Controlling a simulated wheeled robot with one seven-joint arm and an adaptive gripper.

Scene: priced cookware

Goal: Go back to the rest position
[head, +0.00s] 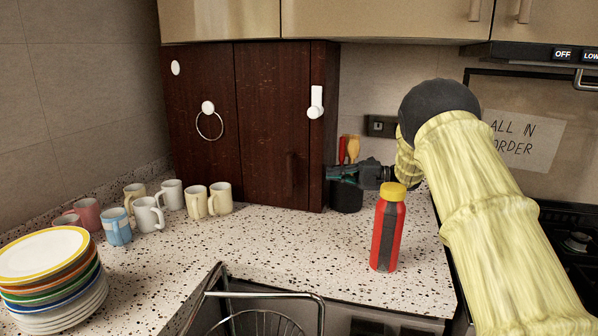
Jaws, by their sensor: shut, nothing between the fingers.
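My gripper (334,174) is at the end of my yellow-sleeved arm, level and pointing left. It is shut and empty. Its fingertips are close to the right side of a dark wooden cabinet (262,120); I cannot tell whether they touch it. The gripper is in front of a dark utensil holder (346,198) and partly hides it. A red bottle (385,232) with a yellow cap stands upright on the counter, in front of and below my wrist.
Several mugs (150,214) stand left on the speckled counter (270,250). A plate stack (50,275) is at lower left, a sink with a wire rack (262,322) in front. Wall cabinets (380,20) hang above. A stove (575,243) is at right. The counter's middle is clear.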

